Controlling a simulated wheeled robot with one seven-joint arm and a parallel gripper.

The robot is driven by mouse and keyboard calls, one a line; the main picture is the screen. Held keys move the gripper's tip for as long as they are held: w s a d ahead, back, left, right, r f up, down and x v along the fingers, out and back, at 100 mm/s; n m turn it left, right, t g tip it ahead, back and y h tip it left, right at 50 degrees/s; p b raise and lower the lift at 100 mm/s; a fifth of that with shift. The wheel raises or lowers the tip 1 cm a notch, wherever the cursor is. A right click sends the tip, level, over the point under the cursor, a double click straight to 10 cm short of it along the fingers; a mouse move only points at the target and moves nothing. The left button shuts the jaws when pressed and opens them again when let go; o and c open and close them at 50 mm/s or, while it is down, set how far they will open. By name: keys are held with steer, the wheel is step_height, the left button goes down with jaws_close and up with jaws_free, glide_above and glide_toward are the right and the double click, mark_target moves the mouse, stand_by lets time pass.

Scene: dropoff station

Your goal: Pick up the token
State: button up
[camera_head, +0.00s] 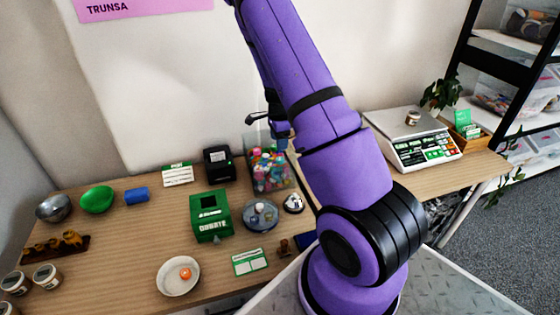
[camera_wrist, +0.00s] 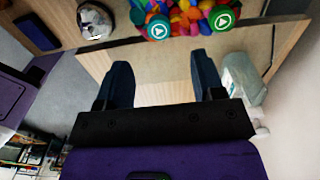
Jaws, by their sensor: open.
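Two green round discs with white arrow marks, which look like tokens, show at the top of the wrist view, one at left (camera_wrist: 159,27) and one at right (camera_wrist: 222,18). They are against a clear bin of colourful pieces (camera_wrist: 185,15); I cannot tell whether they lie loose or are fixed to it. My gripper (camera_wrist: 161,66) is open, with nothing between its two dark blue fingers, and apart from the discs. In the head view my gripper (camera_head: 281,130) is above the clear bin (camera_head: 270,170), partly hidden by my purple arm.
A silver bell (camera_head: 293,203), a round grey dish (camera_head: 260,216) and a green donation box (camera_head: 210,215) stand near the bin. A black card terminal (camera_head: 219,163) is left of it. A white bowl (camera_head: 178,276) holds something orange. A scale (camera_head: 413,138) stands at right.

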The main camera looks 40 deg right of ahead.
step_height(320, 180, down, 8)
steer(key=shift+s+d+f, duration=0.1)
steer(key=c, duration=1)
